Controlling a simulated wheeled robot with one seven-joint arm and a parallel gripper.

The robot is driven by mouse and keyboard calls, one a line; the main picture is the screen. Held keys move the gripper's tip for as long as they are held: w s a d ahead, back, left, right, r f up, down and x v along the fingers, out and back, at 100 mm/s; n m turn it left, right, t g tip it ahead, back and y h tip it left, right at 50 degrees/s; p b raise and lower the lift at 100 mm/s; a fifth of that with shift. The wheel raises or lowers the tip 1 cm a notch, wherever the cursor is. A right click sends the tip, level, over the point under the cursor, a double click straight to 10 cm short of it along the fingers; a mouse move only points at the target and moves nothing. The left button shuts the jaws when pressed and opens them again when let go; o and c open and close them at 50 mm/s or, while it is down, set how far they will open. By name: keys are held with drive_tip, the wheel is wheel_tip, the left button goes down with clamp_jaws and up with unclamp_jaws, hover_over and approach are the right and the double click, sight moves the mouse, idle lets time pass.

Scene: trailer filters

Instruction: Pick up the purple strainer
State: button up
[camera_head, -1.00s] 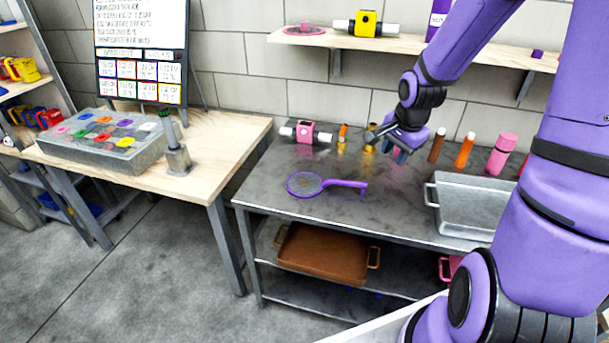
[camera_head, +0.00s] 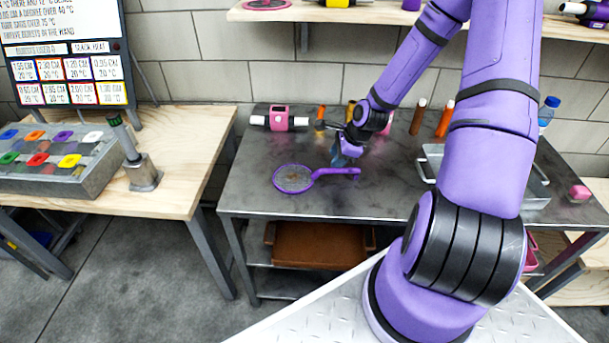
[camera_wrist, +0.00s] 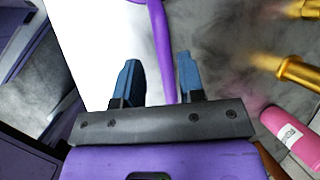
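The purple strainer (camera_head: 293,179) lies flat on the dark metal table (camera_head: 240,200), its round mesh head to the left and its handle (camera_head: 338,172) to the right. My gripper (camera_head: 339,157) is just above the handle's right part in the head view. In the wrist view my gripper (camera_wrist: 160,78) has its two blue fingers spread apart. The purple handle (camera_wrist: 162,45) runs between them, closer to the right finger. No contact shows, and the height gap is hard to tell.
A pink device (camera_head: 279,118) stands behind the strainer. Brown (camera_head: 418,116) and orange (camera_head: 445,119) cylinders stand at the back. A metal tray (camera_head: 432,160) is at the right, partly hidden by my arm. The table's front left is clear. The wrist view shows a pink cylinder (camera_wrist: 292,135) and gold pieces (camera_wrist: 298,72) at right.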

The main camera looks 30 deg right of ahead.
sight(326, 170)
drive_tip(key=shift+d+x, duration=0.15)
drive_tip(key=shift+x, duration=1.95)
drive_tip(key=shift+d+x, duration=0.1)
drive_tip(key=shift+x, duration=2)
drive_tip(key=shift+f, duration=0.1)
clamp_jaws()
